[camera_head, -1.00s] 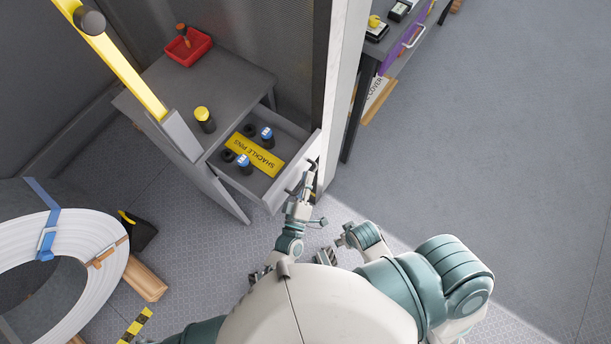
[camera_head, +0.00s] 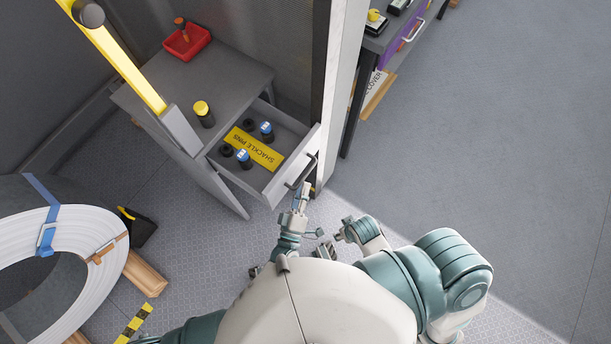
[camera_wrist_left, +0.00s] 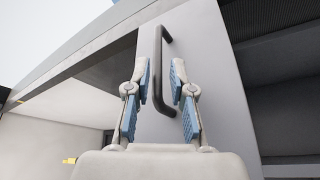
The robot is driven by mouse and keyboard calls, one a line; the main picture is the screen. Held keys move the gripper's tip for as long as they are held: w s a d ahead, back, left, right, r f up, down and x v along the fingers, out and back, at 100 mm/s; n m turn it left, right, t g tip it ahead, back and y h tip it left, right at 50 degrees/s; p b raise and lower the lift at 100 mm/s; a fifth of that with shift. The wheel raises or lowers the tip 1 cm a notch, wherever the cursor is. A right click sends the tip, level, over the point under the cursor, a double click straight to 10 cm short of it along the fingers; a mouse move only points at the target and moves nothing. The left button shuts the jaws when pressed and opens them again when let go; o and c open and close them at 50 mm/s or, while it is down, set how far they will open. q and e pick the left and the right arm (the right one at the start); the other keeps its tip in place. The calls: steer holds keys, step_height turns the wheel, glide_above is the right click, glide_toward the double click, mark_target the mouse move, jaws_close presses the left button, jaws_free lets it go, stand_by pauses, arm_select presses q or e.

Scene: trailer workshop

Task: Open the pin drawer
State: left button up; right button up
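The pin drawer (camera_head: 285,182) is pulled out of the grey workbench (camera_head: 228,75). Inside lie a yellow "SHACKLE PINS" label (camera_head: 262,153) and several dark cylindrical pieces, some with blue tops (camera_head: 243,157). Its dark bar handle (camera_head: 302,172) is on the drawer front and also shows in the left wrist view (camera_wrist_left: 158,75). My left gripper (camera_head: 306,187) is just in front of the handle. In the wrist view its blue-padded fingers (camera_wrist_left: 161,78) stand apart, with the handle seen in the gap and not clamped. My right gripper (camera_head: 346,230) is near my body; its fingers are unclear.
A red bin (camera_head: 187,48) and a yellow-capped jar (camera_head: 203,114) stand on the workbench. A yellow post (camera_head: 125,70) rises at its left. A pale wall edge (camera_head: 343,80) is close right of the drawer. A white coil (camera_head: 75,265) lies left. Floor at right is clear.

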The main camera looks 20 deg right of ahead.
arm_select(q)
steer(key=v, duration=0.7)
steer(key=shift+a, duration=0.35)
steer(key=shift+d, duration=0.1)
